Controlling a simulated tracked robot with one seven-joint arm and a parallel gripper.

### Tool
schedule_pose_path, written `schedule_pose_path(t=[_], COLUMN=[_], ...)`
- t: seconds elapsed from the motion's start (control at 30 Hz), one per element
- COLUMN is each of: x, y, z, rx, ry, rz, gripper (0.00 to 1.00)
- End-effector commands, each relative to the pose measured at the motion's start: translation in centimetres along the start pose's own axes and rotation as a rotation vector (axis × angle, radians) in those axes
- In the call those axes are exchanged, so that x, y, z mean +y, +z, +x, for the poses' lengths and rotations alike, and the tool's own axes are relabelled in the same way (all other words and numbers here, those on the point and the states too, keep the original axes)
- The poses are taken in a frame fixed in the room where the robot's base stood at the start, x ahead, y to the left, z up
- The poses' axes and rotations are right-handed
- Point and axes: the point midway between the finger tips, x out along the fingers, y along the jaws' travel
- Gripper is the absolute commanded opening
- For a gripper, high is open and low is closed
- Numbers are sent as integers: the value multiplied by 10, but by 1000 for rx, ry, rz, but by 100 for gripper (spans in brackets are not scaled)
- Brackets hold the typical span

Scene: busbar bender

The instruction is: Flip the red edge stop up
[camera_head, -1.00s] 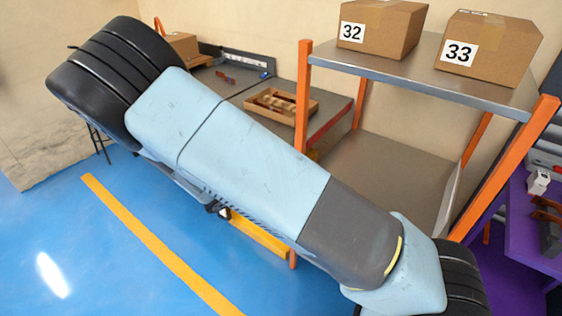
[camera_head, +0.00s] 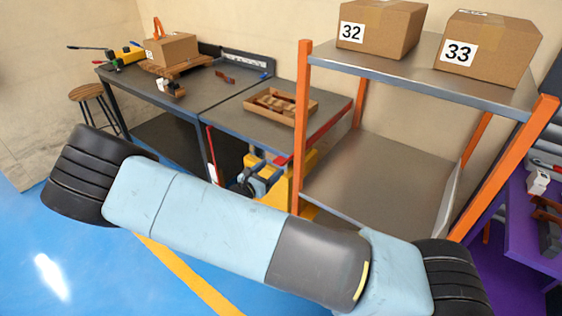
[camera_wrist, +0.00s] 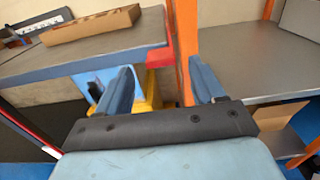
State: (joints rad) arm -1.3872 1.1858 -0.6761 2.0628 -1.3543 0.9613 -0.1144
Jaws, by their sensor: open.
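The red edge stop (camera_head: 329,132) looks like a red strip along the right edge of the workbench, partly hidden by the orange shelf post. In the wrist view a red piece (camera_wrist: 159,57) shows at the bench corner, beyond and between my fingertips. It appears to lie at or below the level of the bench top; its exact tilt is unclear. My gripper (camera_wrist: 160,75) is open and empty, its two blue fingers spread apart. In the head view what seems to be my gripper (camera_head: 255,180) is in front of the bench, partly hidden by my arm.
The orange post (camera_head: 303,120) of the metal shelf (camera_head: 375,175) stands close to the bench's right end. A wooden tray (camera_head: 262,112) lies on the bench. A yellow object (camera_head: 278,190) stands below the bench edge. Boxes 32 and 33 sit on the upper shelf.

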Motion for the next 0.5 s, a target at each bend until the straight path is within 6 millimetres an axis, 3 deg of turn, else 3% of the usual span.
schedule_pose_path(t=[0.2, 0.5], x=[0, 0], y=[0, 0], z=[37, 63], rx=[-2, 0], ry=[-3, -1], rz=[1, 0], gripper=[68, 68])
